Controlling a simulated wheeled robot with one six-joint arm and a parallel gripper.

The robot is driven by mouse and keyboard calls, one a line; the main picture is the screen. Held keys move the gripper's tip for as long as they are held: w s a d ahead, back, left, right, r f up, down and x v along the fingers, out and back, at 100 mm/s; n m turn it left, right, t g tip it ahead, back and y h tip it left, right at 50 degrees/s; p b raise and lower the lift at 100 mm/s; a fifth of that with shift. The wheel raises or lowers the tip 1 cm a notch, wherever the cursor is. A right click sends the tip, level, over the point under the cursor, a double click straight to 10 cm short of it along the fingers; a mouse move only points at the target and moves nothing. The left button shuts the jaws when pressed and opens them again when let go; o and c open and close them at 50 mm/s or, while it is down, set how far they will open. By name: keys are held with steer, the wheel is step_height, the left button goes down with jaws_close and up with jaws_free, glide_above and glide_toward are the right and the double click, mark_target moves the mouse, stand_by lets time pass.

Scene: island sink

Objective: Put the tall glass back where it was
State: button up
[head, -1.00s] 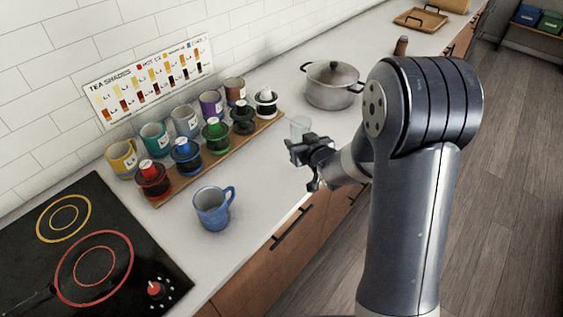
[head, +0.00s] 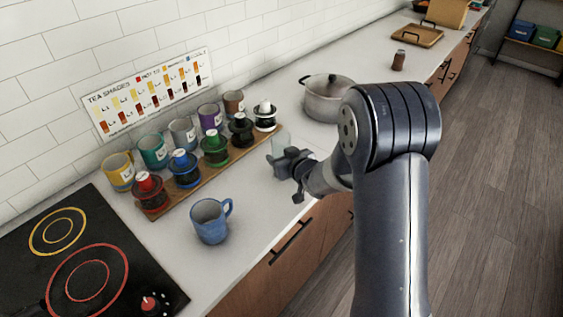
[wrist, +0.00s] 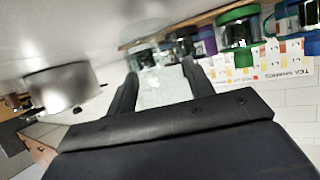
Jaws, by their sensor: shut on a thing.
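The tall glass (head: 281,143) is clear and pale, and stands out above my gripper (head: 280,157) in the head view. My gripper is shut on it, over the counter to the right of the tea board. In the wrist view the glass (wrist: 164,86) sits between the two dark fingers. Its lower part is hidden by my gripper in the head view, so I cannot tell whether it touches the counter.
A wooden board (head: 188,191) bears several lidded tea pots, with coloured mugs behind it. A blue mug (head: 209,222) stands in front, and a steel pot (head: 321,102) stands behind my gripper. A cooktop (head: 120,262) lies at left. Bare counter (head: 252,200) lies between.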

steer(key=shift+f, duration=1.1)
steer(key=shift+f, duration=0.15)
steer(key=o, duration=1.1)
steer(key=shift+r, duration=0.25)
steer(key=shift+s+d, duration=0.2)
steer(key=shift+s, duration=0.05)
steer(key=b+v, duration=0.1)
steer(key=v, duration=1)
